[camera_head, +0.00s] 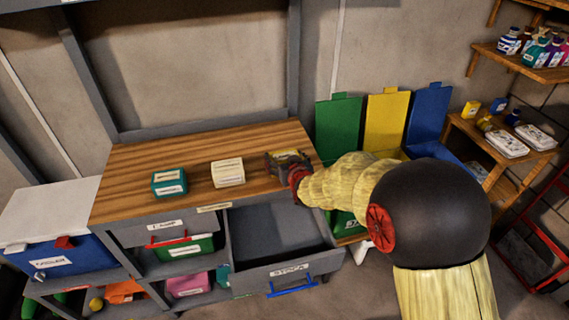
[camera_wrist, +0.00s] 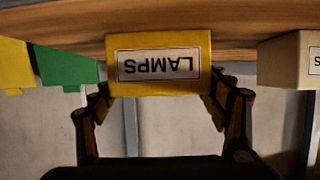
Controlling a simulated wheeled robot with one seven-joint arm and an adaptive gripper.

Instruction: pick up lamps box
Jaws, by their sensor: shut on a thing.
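The lamps box (camera_wrist: 160,40) is yellow with a white LAMPS label, which reads upside down in the wrist view. The fingers of my gripper (camera_wrist: 160,100) are on either side of it, shut on it. In the head view my gripper (camera_head: 290,166) is at the right end of the wooden worktop (camera_head: 200,150), and its fingers mostly hide the box. I cannot tell whether the box touches the worktop or is just clear of it.
A cream box (camera_head: 228,172) and a teal box (camera_head: 169,183) stand left of my gripper on the worktop. An open grey drawer (camera_head: 290,268) juts out below. Green (camera_head: 338,128), yellow (camera_head: 386,120) and blue (camera_head: 428,112) bin lids stand at the right.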

